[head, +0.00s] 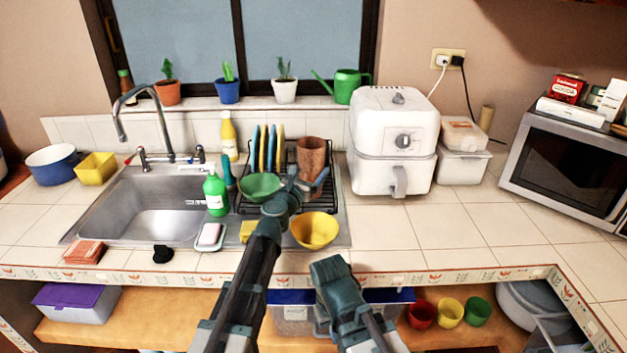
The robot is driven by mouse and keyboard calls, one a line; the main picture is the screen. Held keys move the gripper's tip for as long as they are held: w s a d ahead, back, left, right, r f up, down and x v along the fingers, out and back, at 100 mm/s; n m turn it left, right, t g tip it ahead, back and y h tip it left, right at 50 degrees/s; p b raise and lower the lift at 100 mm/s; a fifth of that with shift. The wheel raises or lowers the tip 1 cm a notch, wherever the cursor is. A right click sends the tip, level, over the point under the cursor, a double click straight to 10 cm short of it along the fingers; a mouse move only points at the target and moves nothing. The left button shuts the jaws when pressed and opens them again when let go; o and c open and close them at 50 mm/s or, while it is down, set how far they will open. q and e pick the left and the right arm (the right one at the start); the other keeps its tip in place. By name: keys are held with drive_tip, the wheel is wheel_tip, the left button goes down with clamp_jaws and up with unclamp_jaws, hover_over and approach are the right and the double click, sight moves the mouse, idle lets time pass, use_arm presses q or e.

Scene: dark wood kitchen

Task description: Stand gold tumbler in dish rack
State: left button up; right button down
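A tall copper-brown tumbler (312,152), the closest match to the gold tumbler, stands about upright at the right part of the black dish rack (338,185). My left gripper (308,183) is at the tumbler's lower part, with finger parts to either side. Whether it grips the tumbler or is only around it cannot be told. It hides the tumbler's base and part of the rack. My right gripper (332,270) is low in front of the counter edge, away from the tumbler. Its fingertips do not show clearly.
Several upright plates (268,148) fill the rack's back left. A green bowl (259,187) is at its front left, and a yellow bowl (315,230) is in front. The sink (150,205) and a green soap bottle (216,193) are left. The air fryer (394,140) stands close right.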

sight(314, 177)
use_arm(q)
drive_tip(key=shift+w+d, duration=0.2)
drive_tip(key=f+b, duration=0.3)
drive_tip(key=shift+w+d, duration=0.25)
drive_tip(key=shift+w, duration=0.05)
drive_tip(key=shift+f+b, duration=0.35)
drive_tip(key=shift+f, duration=0.15)
drive_tip(key=o, duration=1.5)
drive_tip(key=shift+c, duration=0.2)
